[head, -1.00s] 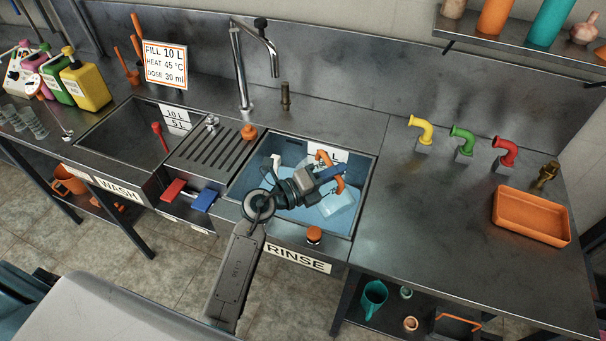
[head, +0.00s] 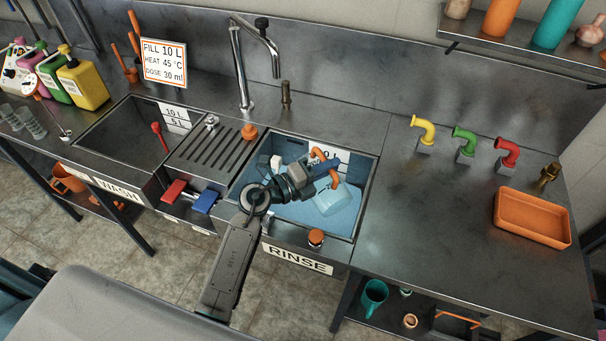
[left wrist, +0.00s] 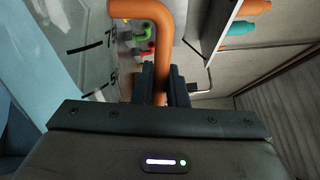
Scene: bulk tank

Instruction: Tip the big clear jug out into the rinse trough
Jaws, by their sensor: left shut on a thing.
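The big clear jug (head: 336,198) is tipped over inside the rinse trough (head: 369,190), its orange handle (head: 336,181) toward my gripper. My left gripper (head: 326,170) is shut on that handle above the trough. In the left wrist view the orange handle (left wrist: 162,50) runs between the two dark fingers (left wrist: 162,86), and the jug's clear wall with black marks (left wrist: 92,45) shows at the left. Pale blue liquid (head: 290,211) lies in the trough; whether any is left in the jug I cannot tell. My right gripper is not in view.
The wash trough (head: 118,135) and a slotted drainer (head: 208,150) lie to the left. A tall tap (head: 240,70) stands behind. Yellow, green and red spouts (head: 464,141) and an orange tray (head: 533,217) are on the right counter, which has clear room.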

